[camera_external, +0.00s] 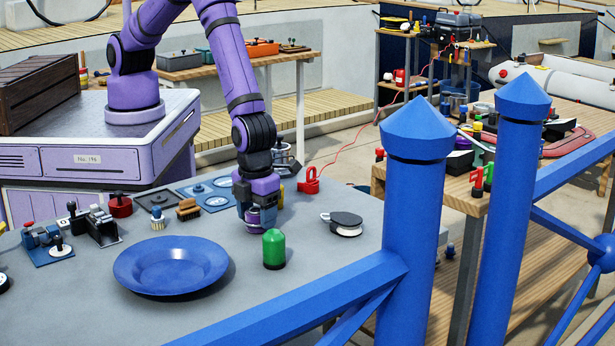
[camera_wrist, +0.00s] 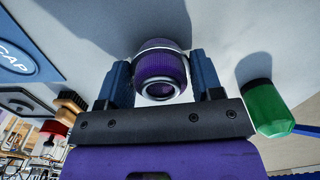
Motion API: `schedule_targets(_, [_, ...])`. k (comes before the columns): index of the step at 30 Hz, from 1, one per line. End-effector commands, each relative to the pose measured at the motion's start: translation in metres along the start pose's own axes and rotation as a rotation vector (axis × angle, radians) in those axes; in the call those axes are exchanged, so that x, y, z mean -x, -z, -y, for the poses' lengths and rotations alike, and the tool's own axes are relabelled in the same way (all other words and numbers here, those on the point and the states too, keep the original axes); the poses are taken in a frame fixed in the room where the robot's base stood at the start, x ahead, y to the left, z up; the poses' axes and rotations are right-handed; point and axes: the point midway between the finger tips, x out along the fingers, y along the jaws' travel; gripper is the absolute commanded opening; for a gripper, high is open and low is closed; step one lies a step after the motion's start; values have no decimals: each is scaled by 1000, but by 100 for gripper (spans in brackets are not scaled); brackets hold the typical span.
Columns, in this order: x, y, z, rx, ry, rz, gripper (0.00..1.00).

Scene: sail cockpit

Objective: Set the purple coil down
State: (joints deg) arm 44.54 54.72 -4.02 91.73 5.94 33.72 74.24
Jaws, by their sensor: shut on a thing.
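The purple coil (camera_wrist: 161,72) is a short purple cylinder with pale rings, and it sits between the two blue fingers of my gripper (camera_wrist: 160,84) in the wrist view. In the external view my gripper (camera_external: 259,212) points down over the grey table (camera_external: 330,265), shut on the coil (camera_external: 262,219). The coil is low, at or just above the table top; I cannot tell whether it touches. The fingers hide part of its sides.
A green capped cylinder (camera_external: 273,249) stands close in front of the coil. A blue plate (camera_external: 171,266) lies to the left, and a black-and-white pulley block (camera_external: 346,224) to the right. A brush (camera_external: 188,209) and blue panels (camera_external: 205,192) are behind left. Blue railing posts (camera_external: 411,200) stand front right.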

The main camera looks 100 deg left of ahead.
Motion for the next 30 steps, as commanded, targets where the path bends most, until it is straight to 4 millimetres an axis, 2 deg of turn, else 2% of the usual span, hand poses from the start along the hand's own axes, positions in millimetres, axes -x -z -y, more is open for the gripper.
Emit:
schedule_targets(6, [-3,0,0,0,-1,0,33])
schedule_targets(7, [-3,0,0,0,-1,0,62])
schedule_targets(10, [-3,0,0,0,-1,0,85])
schedule_targets(18, [-2,0,0,0,-1,0,86])
schedule_targets(22, [5,0,0,0,1,-1,86])
schedule_targets(26, [24,0,0,0,2,-1,86])
schedule_targets(30, [52,0,0,1,2,-1,86])
